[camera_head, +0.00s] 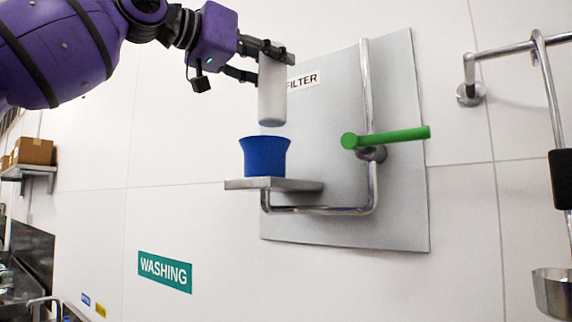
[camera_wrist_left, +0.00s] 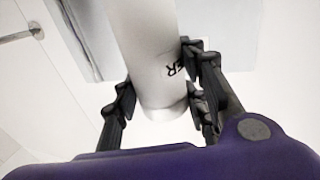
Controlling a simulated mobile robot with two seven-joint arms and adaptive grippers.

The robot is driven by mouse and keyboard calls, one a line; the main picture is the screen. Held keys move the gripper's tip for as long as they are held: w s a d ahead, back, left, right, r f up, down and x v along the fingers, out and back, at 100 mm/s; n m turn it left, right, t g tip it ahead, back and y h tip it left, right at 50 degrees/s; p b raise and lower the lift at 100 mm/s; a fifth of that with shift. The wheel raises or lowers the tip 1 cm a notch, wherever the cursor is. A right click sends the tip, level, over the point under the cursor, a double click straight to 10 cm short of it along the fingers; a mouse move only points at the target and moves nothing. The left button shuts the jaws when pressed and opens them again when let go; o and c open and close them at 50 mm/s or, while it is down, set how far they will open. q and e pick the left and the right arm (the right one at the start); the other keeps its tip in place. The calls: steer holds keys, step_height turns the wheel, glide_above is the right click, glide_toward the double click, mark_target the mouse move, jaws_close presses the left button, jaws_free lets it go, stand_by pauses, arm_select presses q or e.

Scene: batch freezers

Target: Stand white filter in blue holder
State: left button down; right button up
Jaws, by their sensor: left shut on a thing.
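The white filter (camera_head: 272,92) is a pale cylinder, held upright. My left gripper (camera_head: 270,62) is shut on its upper part. The filter's lower end is above the blue holder (camera_head: 266,157), with a small gap between them in the head view. The blue holder is a flared cup standing on a small grey shelf (camera_head: 305,186). In the left wrist view the filter (camera_wrist_left: 145,50) lies between the dark fingers of my left gripper (camera_wrist_left: 160,95). The holder does not show there. My right gripper is not in view.
A grey wall panel with a "FILTER" label (camera_head: 303,81) is behind. A bent metal pipe (camera_head: 373,200) with a green lever (camera_head: 390,137) stands right of the holder. Metal rails (camera_head: 510,48) are at far right. Boxes (camera_head: 33,150) sit on a shelf at left.

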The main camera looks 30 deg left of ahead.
arm_select(q)
glide_above(260, 107)
step_height(260, 107, down, 4)
steer(key=shift+f, duration=0.2)
steer(key=shift+w+d+f, duration=0.1)
steer(key=shift+w+f, duration=0.1)
steer(key=shift+f, duration=0.1)
steer(key=f+p, duration=0.1)
steer(key=f, duration=0.2)
steer(key=shift+d, duration=0.2)
steer(key=shift+w+a+f, duration=0.1)
steer(key=shift+a+f, duration=0.05)
steer(key=shift+f, duration=0.35)
steer(key=shift+w, duration=0.1)
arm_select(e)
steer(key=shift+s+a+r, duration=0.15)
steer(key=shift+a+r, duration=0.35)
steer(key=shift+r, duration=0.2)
arm_select(q)
steer(key=shift+f, duration=0.1)
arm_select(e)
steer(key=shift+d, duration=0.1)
arm_select(q)
steer(key=c, duration=1.1)
jaws_free()
steer(key=shift+f+p, duration=0.15)
steer(key=shift+p, duration=0.15)
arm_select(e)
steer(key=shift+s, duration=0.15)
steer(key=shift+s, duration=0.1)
